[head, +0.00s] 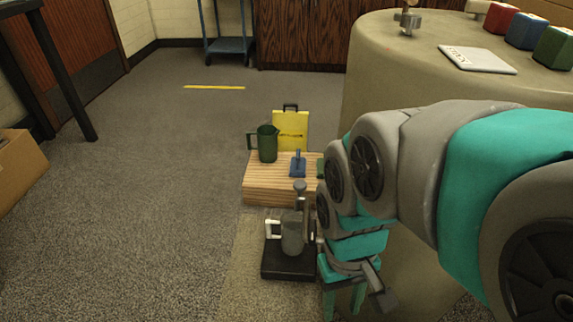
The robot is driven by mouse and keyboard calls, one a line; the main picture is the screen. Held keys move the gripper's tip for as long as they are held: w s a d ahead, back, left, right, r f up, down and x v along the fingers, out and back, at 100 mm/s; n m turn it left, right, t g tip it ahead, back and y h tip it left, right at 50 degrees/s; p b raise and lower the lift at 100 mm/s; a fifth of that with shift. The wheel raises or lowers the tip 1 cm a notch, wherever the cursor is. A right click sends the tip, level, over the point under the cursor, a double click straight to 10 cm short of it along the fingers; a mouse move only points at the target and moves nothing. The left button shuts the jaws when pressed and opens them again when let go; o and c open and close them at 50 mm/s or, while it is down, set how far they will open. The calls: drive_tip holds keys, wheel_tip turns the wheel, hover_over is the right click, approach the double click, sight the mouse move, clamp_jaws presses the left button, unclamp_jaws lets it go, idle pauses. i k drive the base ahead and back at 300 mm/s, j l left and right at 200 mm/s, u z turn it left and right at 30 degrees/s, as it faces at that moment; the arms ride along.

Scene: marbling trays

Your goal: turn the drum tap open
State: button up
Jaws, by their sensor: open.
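I cannot pick out the drum tap with certainty. A grey upright fitting (293,236) with a rounded knob on top stands on a black base (287,266) on the floor, with a white squared loop at its left side. A small blue piece with an upright stem (298,166) sits on a slatted wooden crate (270,188) behind it. My gripper (344,300) hangs with its teal fingers pointing down, to the right of the black base. It is open, with nothing seen between the fingers. My arm hides what lies behind it.
A green jug (267,144) and a yellow case (291,130) stand at the crate. A large beige round-topped table (400,75) fills the right, with a small metal object (410,22), a white slab (477,59) and coloured blocks (527,30).

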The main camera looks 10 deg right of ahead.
sight(312, 227)
drive_tip(key=z, duration=0.45)
drive_tip(key=k+j+z, duration=0.1)
drive_tip(key=z, duration=0.35)
drive_tip(key=k+j+z, duration=0.15)
drive_tip(key=j+z, duration=0.15)
drive_tip(key=z, duration=0.15)
drive_tip(key=k+j+z, duration=0.1)
drive_tip(key=z, duration=0.35)
drive_tip(key=k+z, duration=0.25)
drive_tip(key=z, duration=0.2)
drive_tip(key=k+j, duration=0.1)
drive_tip(key=k, duration=0.6)
